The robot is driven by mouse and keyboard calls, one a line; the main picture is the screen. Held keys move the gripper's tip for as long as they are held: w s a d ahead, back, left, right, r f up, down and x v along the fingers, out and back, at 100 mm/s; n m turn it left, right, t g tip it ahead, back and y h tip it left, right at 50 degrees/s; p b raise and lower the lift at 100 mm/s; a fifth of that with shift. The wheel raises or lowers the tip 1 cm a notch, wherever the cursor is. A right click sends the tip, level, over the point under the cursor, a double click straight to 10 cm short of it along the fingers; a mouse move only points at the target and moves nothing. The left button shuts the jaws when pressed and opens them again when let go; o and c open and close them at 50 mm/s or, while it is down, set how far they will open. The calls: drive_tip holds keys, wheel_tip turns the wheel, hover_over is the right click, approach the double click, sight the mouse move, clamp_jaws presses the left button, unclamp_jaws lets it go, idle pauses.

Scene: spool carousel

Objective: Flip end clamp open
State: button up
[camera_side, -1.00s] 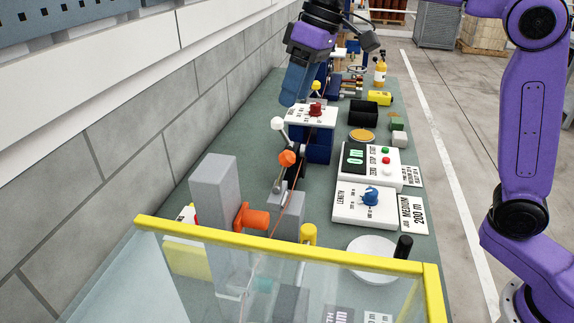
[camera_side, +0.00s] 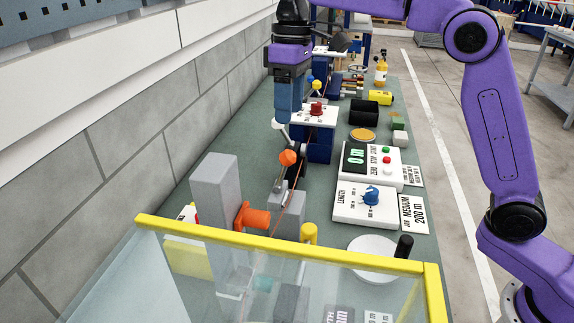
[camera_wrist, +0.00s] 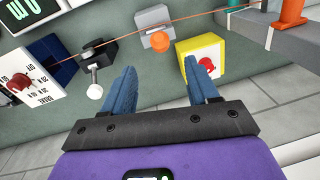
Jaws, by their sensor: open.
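A lever with a white ball knob (camera_wrist: 95,92) rises from a dark clamp block (camera_wrist: 98,55) beside the blue stand. In the side view the white knob (camera_side: 279,125) sits right by my fingertips. A second lever with an orange ball (camera_side: 288,158) stands on a grey block (camera_side: 289,205); the ball also shows in the wrist view (camera_wrist: 160,41). I cannot tell which of the two is the end clamp. My gripper (camera_wrist: 160,68) is open and empty. The white knob lies just outside its left finger; I cannot tell whether they touch.
An orange-brown strand (camera_wrist: 140,33) runs past both clamps. A yellow box with a red button (camera_wrist: 207,65) is close to the right finger. A grey column (camera_side: 214,195) with an orange guide (camera_side: 252,217) stands nearer the camera. The wall is at the left.

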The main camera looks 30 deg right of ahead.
sight(288, 155)
drive_tip(key=f, duration=0.8)
drive_tip(key=s+a+f, duration=0.1)
drive_tip(key=f, duration=0.4)
drive_tip(key=shift+f, duration=0.1)
clamp_jaws()
